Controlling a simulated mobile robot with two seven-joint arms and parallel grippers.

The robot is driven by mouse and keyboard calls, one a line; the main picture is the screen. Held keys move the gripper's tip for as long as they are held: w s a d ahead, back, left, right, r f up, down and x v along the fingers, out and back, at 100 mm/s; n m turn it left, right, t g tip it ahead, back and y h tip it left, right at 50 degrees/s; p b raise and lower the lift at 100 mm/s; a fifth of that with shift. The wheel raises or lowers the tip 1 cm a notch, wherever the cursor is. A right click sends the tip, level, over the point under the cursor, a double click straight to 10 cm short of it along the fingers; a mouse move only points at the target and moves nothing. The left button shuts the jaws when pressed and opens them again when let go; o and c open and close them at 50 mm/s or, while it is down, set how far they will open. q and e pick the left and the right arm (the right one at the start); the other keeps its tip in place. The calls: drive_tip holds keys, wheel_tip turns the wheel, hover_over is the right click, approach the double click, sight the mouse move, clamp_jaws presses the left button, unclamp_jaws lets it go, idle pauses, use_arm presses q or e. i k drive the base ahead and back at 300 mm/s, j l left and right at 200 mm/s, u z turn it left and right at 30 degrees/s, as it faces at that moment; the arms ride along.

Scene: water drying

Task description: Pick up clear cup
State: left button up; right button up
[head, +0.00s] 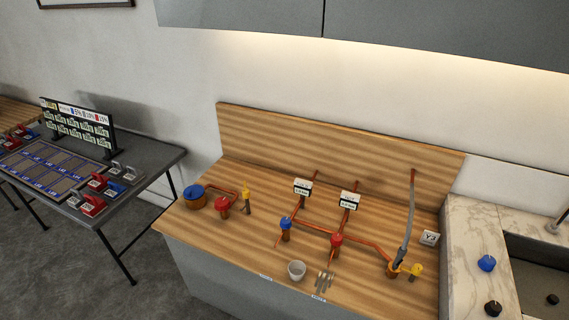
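A small whitish cup (297,271) stands upright near the front edge of the wooden counter (255,248). It looks pale and translucent, and its open rim faces up. It is the only cup that I can make out. Neither of my grippers shows in the head view, so nothing is seen touching the cup.
Small metallic pieces (323,281) lie just right of the cup. Copper pipes with a blue valve (285,223) and a red valve (336,240) run behind it. A grey hose (405,240) rises at right. A sink (540,268) is far right; a dark table (150,158) stands left.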

sight(296, 268)
drive_tip(key=z, duration=2.6)
drive_tip(key=u, duration=2.15)
drive_tip(key=j+z, duration=0.15)
drive_tip(key=j, duration=0.25)
drive_tip(key=l+u, duration=0.35)
drive_tip(key=l, duration=0.4)
drive_tip(key=i, duration=0.6)
